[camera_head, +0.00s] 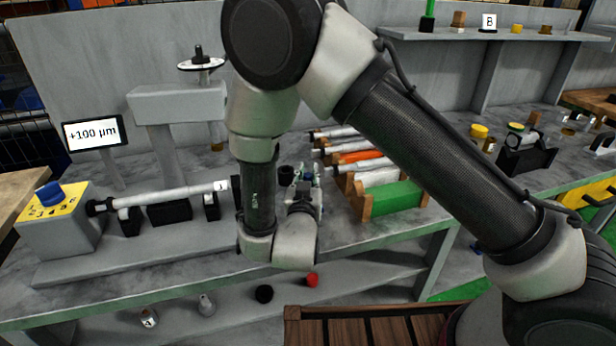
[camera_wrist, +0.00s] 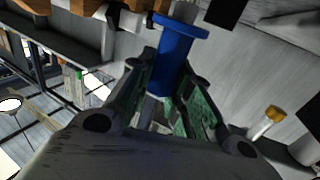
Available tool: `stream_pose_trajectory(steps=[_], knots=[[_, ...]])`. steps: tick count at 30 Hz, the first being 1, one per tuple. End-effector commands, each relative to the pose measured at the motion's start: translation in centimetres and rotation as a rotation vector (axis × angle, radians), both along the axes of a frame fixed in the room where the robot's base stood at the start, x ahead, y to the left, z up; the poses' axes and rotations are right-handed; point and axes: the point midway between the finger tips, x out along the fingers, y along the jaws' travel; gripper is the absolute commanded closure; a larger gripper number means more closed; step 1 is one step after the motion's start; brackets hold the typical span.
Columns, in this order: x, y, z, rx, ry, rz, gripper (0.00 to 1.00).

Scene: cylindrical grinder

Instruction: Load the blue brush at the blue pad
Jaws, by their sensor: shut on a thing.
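In the wrist view, my gripper (camera_wrist: 166,84) is shut on a blue object (camera_wrist: 178,50) with a wide flange, which looks like the blue brush. Its flange faces away from my palm; I cannot make out bristles. In the head view, my gripper (camera_head: 304,186) is over the bench, just right of the grinder's shaft and left of the rack, partly hidden by my wrist. The brush cannot be made out clearly there. I cannot identify a blue pad in either view; my arm hides part of the bench.
A grey shaft (camera_head: 172,194) lies on black supports beside a yellow-topped box with a blue knob (camera_head: 50,194). A wooden rack (camera_head: 362,206) holds several cylinders. A black holder (camera_head: 525,158) stands farther right. A back shelf (camera_head: 450,34) carries small items. The bench front strip is clear.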

Motion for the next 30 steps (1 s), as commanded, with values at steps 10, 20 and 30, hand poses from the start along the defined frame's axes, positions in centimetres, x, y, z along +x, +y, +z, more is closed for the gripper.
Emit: stream_pose_trajectory(steps=[10,20,30], knots=[[0.0,0.0,1.9,0.002,0.002,0.0,1.0],[0.0,0.0,4.8,0.001,0.002,0.0,1.0],[0.0,0.0,6.9,-0.001,0.002,0.0,1.0]])
